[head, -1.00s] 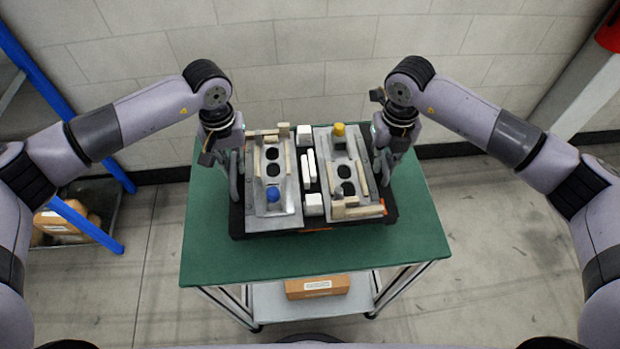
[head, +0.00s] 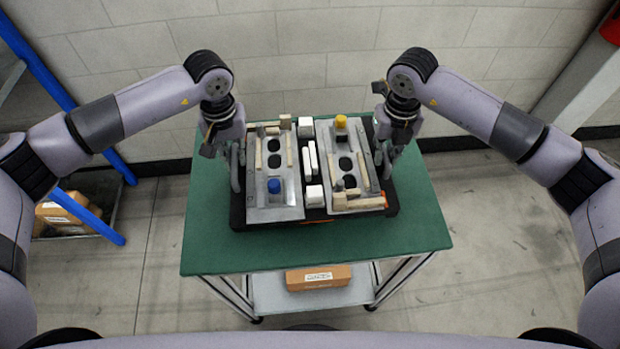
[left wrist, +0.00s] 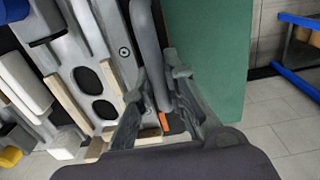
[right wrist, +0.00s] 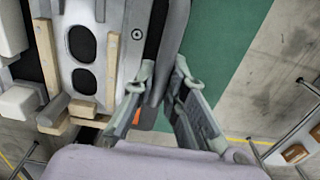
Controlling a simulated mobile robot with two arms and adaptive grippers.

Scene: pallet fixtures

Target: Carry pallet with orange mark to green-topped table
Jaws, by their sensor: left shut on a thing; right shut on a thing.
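The pallet, with a black base (head: 238,220) and an orange mark on its front edge, lies level over the green-topped table (head: 215,255). It looks set down, but I cannot tell whether a small gap is left under it. My left gripper (head: 238,165) is shut on the grey handle (left wrist: 147,45) at the pallet's left side. My right gripper (head: 383,158) is shut on the grey handle (right wrist: 168,50) at its right side. Orange also shows low between the fingers in both wrist views. The fingers partly hide the base.
Two grey fixture plates on the pallet carry a blue cylinder (head: 274,186), a yellow knob (head: 341,121) and several pale blocks. A cardboard box (head: 318,277) sits on the table's lower shelf. A wall is close behind. A blue-framed rack (head: 100,215) stands at left.

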